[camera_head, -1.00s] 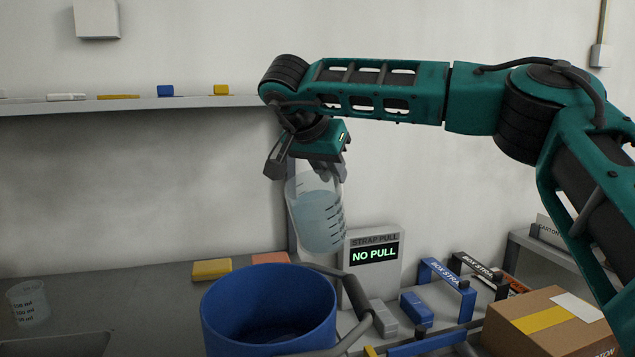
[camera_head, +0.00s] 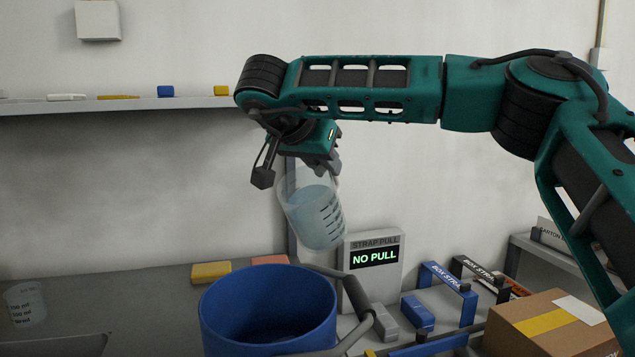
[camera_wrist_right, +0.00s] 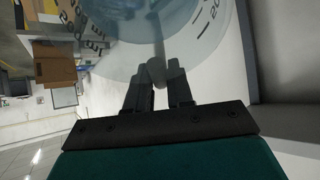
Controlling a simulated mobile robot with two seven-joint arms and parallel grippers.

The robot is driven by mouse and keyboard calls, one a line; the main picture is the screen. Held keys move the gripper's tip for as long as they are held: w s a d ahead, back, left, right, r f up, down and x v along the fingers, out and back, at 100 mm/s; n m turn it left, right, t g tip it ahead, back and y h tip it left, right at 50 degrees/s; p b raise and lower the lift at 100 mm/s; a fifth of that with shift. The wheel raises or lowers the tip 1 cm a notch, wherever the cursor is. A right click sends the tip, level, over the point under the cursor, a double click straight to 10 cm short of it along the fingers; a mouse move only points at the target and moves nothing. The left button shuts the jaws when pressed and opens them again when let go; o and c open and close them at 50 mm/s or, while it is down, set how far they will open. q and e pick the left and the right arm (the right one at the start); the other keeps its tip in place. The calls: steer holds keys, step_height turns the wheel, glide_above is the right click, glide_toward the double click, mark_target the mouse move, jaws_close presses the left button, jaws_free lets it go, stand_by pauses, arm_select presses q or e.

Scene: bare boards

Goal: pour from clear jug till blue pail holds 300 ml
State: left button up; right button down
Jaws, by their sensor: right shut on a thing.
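The clear jug (camera_head: 318,217) has dark graduation marks and holds bluish liquid. It is tilted in the air behind and above the right part of the blue pail (camera_head: 262,290), apart from it. No stream of liquid shows. My right gripper (camera_head: 322,168) is shut on the jug near its top; in the right wrist view the fingers (camera_wrist_right: 158,85) close on a part of the jug (camera_wrist_right: 150,30). The pail stands on the bench with its handle folded to the right. Its inside looks dark, and I cannot read a level. My left gripper is not in view.
A small clear measuring cup (camera_head: 25,304) stands at the left. A yellow block (camera_head: 211,271) lies behind the pail. A display (camera_head: 374,260) reads NO PULL. Blue strap frames (camera_head: 447,281) and a carton (camera_head: 552,327) stand at the right. A shelf (camera_head: 120,104) runs along the wall.

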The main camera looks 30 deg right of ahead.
mark_target(316, 167)
steer(key=shift+s+a+r+t+h+b, duration=0.1)
steer(key=shift+s+a+t+h+b, duration=0.35)
steer(key=shift+a+h+b, duration=0.35)
steer(key=shift+s+a+t+h+b, duration=0.55)
steer(key=shift+a+h, duration=0.15)
steer(key=shift+a, duration=0.2)
steer(key=shift+s+a+t+h, duration=0.3)
steer(key=shift+a+h, duration=0.1)
steer(key=shift+h, duration=0.2)
steer(key=shift+s+a+t+h, duration=0.25)
steer(key=shift+a+t+h, duration=0.15)
steer(key=shift+a+h, duration=0.1)
steer(key=shift+s+a+f+h, duration=0.2)
steer(key=shift+a+f+h, duration=0.1)
steer(key=shift+h, duration=0.1)
steer(key=shift+s+a+f+t+h+b, duration=0.25)
steer(key=shift+a+t+h+b, duration=0.15)
steer(key=shift+b, duration=0.1)
steer(key=shift+a, duration=0.1)
steer(key=shift+s, duration=0.1)
